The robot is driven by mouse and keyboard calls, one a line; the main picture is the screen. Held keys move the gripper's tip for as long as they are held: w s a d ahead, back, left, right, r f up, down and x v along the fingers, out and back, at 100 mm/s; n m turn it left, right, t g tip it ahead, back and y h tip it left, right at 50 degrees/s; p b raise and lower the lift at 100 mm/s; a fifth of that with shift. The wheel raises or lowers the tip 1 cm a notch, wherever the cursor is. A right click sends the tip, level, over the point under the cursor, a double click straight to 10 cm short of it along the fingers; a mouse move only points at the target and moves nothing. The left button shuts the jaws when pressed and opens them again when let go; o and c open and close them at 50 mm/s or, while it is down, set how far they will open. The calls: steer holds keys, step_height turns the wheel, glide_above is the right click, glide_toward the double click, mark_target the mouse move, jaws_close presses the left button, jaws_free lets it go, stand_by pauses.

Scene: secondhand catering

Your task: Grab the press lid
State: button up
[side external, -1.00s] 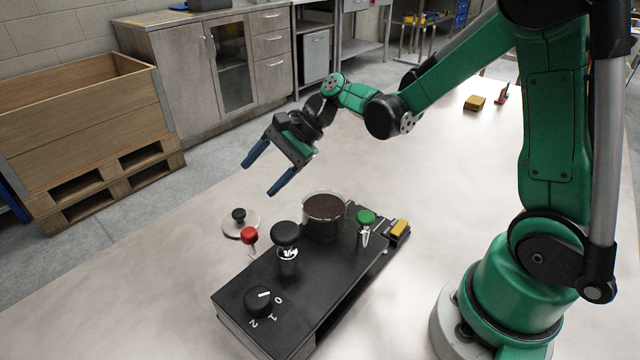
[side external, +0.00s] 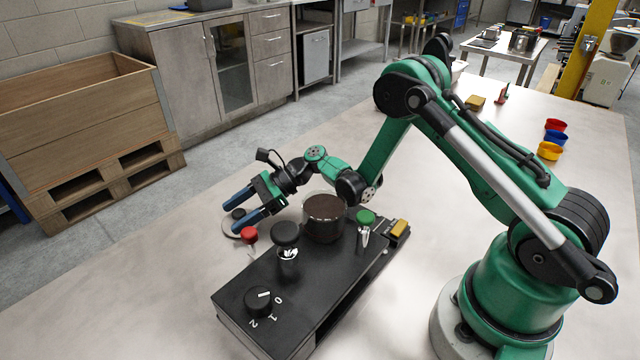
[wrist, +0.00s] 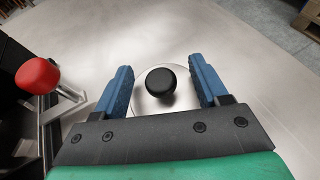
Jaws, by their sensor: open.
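The press lid is a pale round disc (wrist: 150,110) with a black knob (wrist: 161,82) on top. In the wrist view it lies between the two blue fingers, with the knob roughly midway between them. My gripper (wrist: 165,85) is open and empty. In the side view the gripper (side external: 232,210) is low over the lid (side external: 228,228), and its fingers partly hide the disc. The knob (side external: 238,213) shows between the fingers. I cannot tell exactly how high the fingertips are above the disc.
A black press machine (side external: 270,270) stands close beside the lid, with a red-knobbed lever (side external: 249,235), a black plunger knob (side external: 286,233), a green knob (side external: 366,217) and a clear pot of dark contents (side external: 325,215). The tabletop left of the lid is clear.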

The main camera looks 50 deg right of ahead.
steer(key=shift+a, duration=0.1)
jaws_close()
steer(key=shift+r, duration=0.1)
stand_by(0.3)
